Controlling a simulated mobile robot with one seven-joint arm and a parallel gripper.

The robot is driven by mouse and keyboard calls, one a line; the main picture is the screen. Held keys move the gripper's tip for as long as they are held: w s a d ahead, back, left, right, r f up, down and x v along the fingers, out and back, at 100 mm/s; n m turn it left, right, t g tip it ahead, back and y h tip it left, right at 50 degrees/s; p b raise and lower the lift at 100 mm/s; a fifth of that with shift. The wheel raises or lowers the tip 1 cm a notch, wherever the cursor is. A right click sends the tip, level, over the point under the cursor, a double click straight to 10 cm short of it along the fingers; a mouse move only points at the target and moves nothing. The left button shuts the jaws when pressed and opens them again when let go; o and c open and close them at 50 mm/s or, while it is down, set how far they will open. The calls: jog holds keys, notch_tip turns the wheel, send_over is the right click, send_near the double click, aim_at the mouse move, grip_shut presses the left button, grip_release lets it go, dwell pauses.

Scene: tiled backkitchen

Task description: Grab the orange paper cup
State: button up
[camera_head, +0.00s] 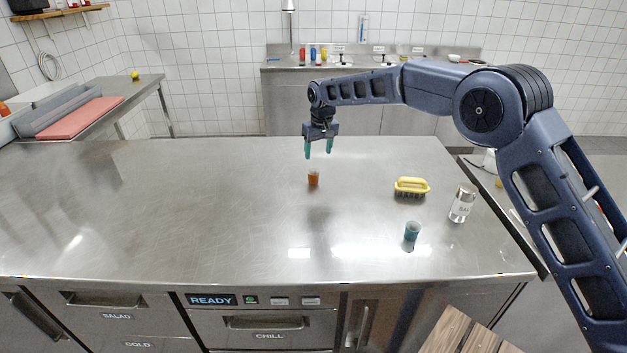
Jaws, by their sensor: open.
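The orange paper cup (314,178) is small and stands on the steel counter (150,200), a little behind its middle. My gripper (318,150) points straight down with its two teal fingers spread apart. In the picture it sits just above the cup, and nothing shows between the fingers. A gap separates the fingertips from the cup's rim. I cannot tell exactly how far the gripper is in front of or behind the cup.
To the right on the counter are a yellow-handled brush (411,187), a teal cup (411,235) and a white-and-silver can (462,203). The counter's left side is clear. A back counter (285,66) holds several colored items. A red board (80,118) lies at the left.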

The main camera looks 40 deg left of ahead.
aim_at(314, 177)
jog(key=shift+s+a+f, duration=0.1)
jog(key=shift+a+f, duration=0.25)
jog(key=shift+f, duration=1.5)
jog(key=shift+a+f, duration=0.3)
jog(key=shift+f, duration=1.6)
jog(key=shift+s+a+f, duration=0.1)
jog(key=shift+a+f, duration=0.25)
jog(key=shift+f, duration=1.5)
jog(key=c, duration=1)
